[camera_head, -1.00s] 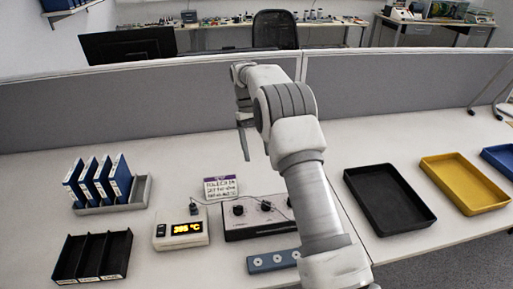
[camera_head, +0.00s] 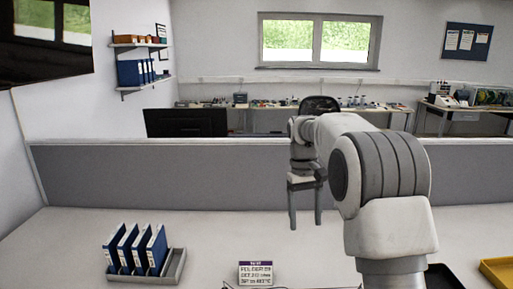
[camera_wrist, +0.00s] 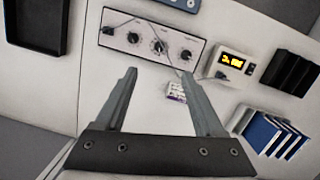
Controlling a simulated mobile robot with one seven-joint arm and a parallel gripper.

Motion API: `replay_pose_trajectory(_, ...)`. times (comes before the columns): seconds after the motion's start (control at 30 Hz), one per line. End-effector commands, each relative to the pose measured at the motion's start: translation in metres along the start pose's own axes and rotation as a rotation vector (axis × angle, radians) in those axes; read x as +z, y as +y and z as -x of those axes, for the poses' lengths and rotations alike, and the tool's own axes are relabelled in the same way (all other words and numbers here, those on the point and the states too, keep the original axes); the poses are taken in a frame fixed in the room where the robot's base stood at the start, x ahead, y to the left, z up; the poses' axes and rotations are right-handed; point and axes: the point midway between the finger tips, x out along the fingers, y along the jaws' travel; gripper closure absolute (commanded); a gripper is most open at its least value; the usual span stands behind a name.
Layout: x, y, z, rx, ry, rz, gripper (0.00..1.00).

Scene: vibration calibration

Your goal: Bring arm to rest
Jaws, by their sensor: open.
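My gripper (camera_head: 305,207) is raised in front of the grey partition, with its two fingers pointing down and spread apart. In the wrist view my gripper (camera_wrist: 165,103) is open, with nothing between the fingers. Beyond the fingertips lies the white table (camera_wrist: 230,130). On it are a control box with knobs (camera_wrist: 125,39), a small labelled card (camera_wrist: 175,91) and a meter with a yellow display (camera_wrist: 232,62). The card also shows at the bottom of the head view (camera_head: 256,272). My gripper touches none of these.
Blue binders (camera_head: 135,250) stand in a grey rack on the table at left. A black tray (camera_head: 442,279) and a yellow tray (camera_head: 500,271) lie at the right. The grey partition (camera_head: 150,183) runs along the back of the table.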

Motion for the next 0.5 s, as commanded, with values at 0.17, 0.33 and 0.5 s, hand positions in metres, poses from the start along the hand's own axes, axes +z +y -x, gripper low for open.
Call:
replay_pose_trajectory(0.17,0.046,-0.004,0.036,0.004,0.101,-0.030,0.29)
replay_pose_trajectory(0.33,0.090,-0.008,0.058,0.007,0.195,-0.060,0.29)
replay_pose_trajectory(0.5,0.137,-0.015,0.069,0.009,0.289,-0.090,0.29)
